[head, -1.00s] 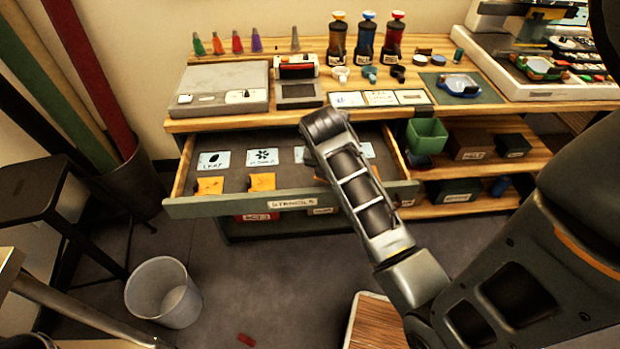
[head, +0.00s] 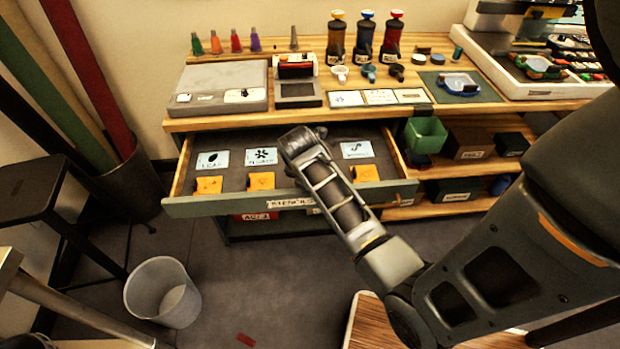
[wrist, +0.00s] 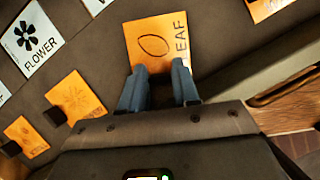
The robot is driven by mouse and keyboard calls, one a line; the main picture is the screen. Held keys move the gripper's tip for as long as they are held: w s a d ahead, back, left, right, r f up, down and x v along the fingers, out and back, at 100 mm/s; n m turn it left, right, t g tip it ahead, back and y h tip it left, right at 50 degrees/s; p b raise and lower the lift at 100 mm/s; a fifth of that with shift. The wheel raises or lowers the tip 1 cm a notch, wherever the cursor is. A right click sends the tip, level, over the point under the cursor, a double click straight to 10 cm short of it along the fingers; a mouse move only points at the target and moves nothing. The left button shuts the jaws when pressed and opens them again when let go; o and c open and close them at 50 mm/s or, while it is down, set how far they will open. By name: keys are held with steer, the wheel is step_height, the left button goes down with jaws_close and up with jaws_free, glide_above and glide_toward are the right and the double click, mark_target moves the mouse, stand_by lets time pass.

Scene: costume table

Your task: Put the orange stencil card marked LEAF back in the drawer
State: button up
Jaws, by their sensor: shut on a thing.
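The orange LEAF card (wrist: 160,42), with a leaf outline and the word LEAF, is between the two blue-grey fingers of my gripper (wrist: 158,72) in the wrist view. The fingers are shut on its near edge. The open drawer (head: 235,207), labelled STENCILS, has a dark floor. My gripper and the card are over it, between the flower card place and the right-hand orange card. I cannot tell whether the card touches the floor. In the head view my arm hides the fingers and the card.
Other orange cards lie in the drawer: left (head: 209,185), beside it (head: 261,181), and right (head: 366,172). White picture labels lie behind them, including leaf (head: 213,160) and flower (head: 261,157). The worktop stands above the drawer's back. A bin (head: 162,292) is on the floor.

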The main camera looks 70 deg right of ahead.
steer(key=o, duration=0.8)
steer(key=shift+c, duration=0.2)
steer(key=p+v, duration=0.1)
steer(key=v, duration=1.1)
steer(key=s+a+f+m+t, duration=0.15)
steer(key=a+m+t, duration=0.25)
steer(key=a, duration=0.5)
steer(key=s+a+f+m+t, duration=0.1)
steer(key=s+a+m+t, duration=0.25)
steer(key=a, duration=0.65)
steer(key=s+a+r+m+t+y, duration=0.2)
steer(key=s+a+r+m+t, duration=0.1)
steer(key=r, duration=0.5)
steer(key=s+a+r+m+t+y, duration=0.2)
steer(key=s+a+r+m+t, duration=0.2)
steer(key=s+r+m, duration=0.3)
steer(key=shift+s+a+r+y, duration=0.3)
steer(key=shift+s+a+r, duration=0.3)
steer(key=shift+a+r, duration=0.2)
steer(key=shift+m, duration=0.25)
